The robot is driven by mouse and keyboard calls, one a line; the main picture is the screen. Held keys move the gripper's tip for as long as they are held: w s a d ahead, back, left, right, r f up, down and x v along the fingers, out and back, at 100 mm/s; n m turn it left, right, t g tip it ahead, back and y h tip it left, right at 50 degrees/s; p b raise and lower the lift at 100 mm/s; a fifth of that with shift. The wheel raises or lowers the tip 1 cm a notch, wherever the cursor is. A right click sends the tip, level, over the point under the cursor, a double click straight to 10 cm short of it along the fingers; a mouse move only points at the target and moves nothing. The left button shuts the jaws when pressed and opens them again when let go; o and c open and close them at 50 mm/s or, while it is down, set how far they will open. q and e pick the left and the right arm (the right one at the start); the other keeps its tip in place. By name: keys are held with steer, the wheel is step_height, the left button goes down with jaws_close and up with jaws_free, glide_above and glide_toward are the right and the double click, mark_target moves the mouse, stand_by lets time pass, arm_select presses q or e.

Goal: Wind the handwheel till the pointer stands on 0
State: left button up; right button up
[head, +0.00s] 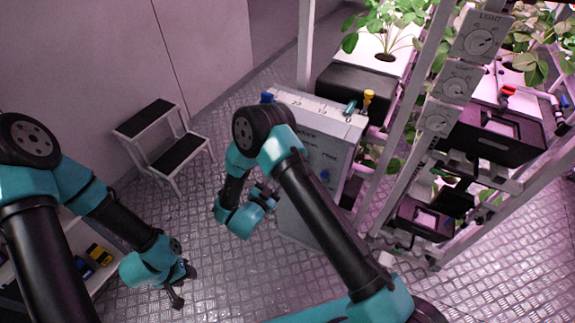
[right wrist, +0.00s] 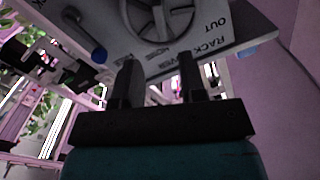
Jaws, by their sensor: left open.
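The handwheel (right wrist: 158,20), a grey spoked wheel, shows at the top of the right wrist view on a grey panel lettered RACK and OUT. The panel belongs to the grey cabinet (head: 335,150) in the head view, where I cannot make out the wheel behind my right arm. My right gripper (right wrist: 158,62) has its fingers apart with nothing between them, below the wheel in that view; it also shows beside the cabinet in the head view (head: 268,198). My left gripper (head: 177,292) is open and empty, low over the floor at left.
A blue knob (right wrist: 98,53) is beside the wheel. A step stool (head: 160,135) stands by the wall. Plant racks with dial plates (head: 480,38) fill the right. A low shelf (head: 105,262) is at lower left. The metal floor between is clear.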

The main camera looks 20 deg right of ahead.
steer(key=x, duration=1)
steer(key=shift+w+d, duration=0.15)
jaws_close()
